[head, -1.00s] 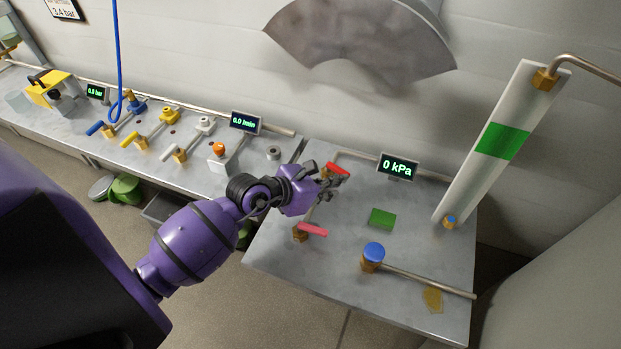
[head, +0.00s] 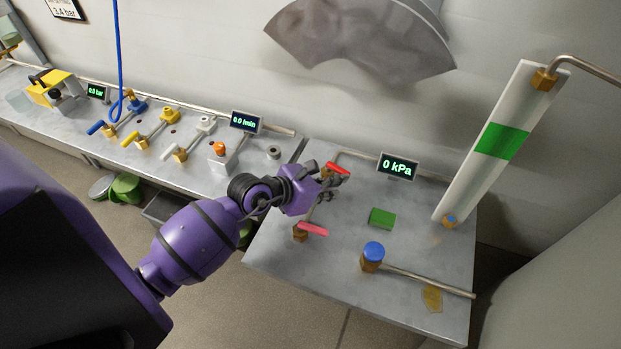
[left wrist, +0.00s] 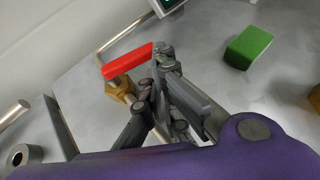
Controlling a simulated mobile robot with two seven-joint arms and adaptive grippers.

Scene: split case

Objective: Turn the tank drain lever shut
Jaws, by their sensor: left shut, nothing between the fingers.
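A red lever (head: 338,168) sits on a brass valve at the back left of the right-hand bench. It also shows in the left wrist view (left wrist: 127,61), on its brass body (left wrist: 119,88). A second, pinkish-red lever (head: 313,229) sits on a brass valve nearer the bench's front left. I cannot tell from labels which one is the tank drain. My left gripper (head: 336,181) is shut and empty, right beside the back lever. In the left wrist view its fingers (left wrist: 162,62) overlap the lever's free end; contact is unclear. My right gripper is not in view.
A "0 kPa" display (head: 398,167), a green block (head: 382,218) and a blue-capped brass fitting (head: 373,256) with a pipe stand right of the gripper. A white panel with a green band (head: 502,141) rises at right. The left bench (head: 200,180) carries several coloured valves.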

